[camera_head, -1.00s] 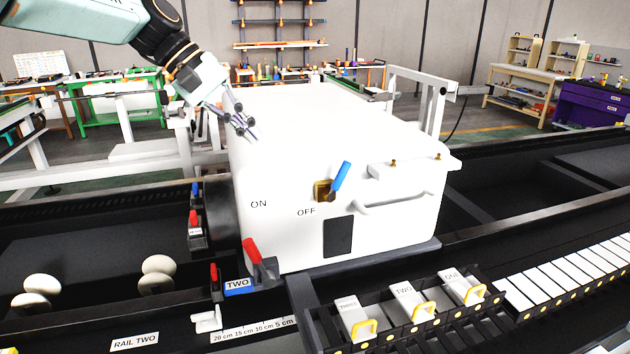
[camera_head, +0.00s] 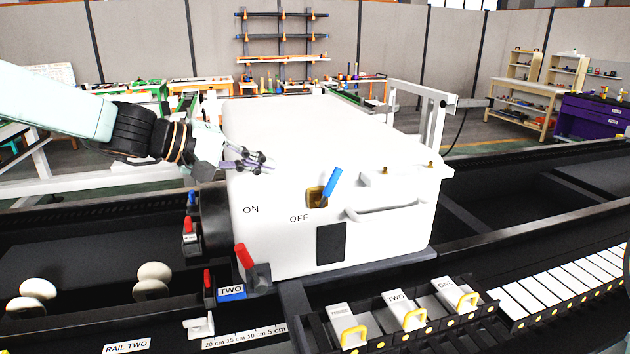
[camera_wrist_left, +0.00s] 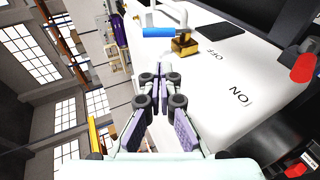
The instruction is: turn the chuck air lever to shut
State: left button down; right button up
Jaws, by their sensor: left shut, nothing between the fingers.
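The chuck air lever is a blue handle (camera_head: 332,183) on a brass valve body (camera_head: 316,197), on the front of the white box (camera_head: 300,240). The handle points up and to the right, above the OFF label. The ON label is to the left of OFF. In the left wrist view the blue handle (camera_wrist_left: 160,32) and brass body (camera_wrist_left: 186,43) show beyond the fingertips. My left gripper (camera_head: 264,162) is shut and empty, near the box's upper left front corner, apart from the lever and to its left. My right gripper is not in view.
A red lever (camera_head: 246,258) stands at the box's lower left. A white bar handle (camera_head: 390,208) is right of the valve. A rack with labelled blocks (camera_head: 400,310) lies in front. White knobs (camera_head: 150,280) sit at the lower left.

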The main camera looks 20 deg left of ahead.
aim_at(331, 181)
pick_arm(q)
jog(key=x, duration=1.1)
jog(key=shift+d, duration=0.3)
jog(key=shift+w+d, duration=0.15)
jog(key=shift+d, duration=0.45)
jog(key=shift+w+a+f, duration=0.15)
jog(key=shift+a+f, duration=0.05)
jog(key=shift+a, duration=0.1)
jog(key=shift+d+r+y, duration=0.15)
jog(key=shift+d+y, duration=0.15)
jog(key=shift+d, duration=0.1)
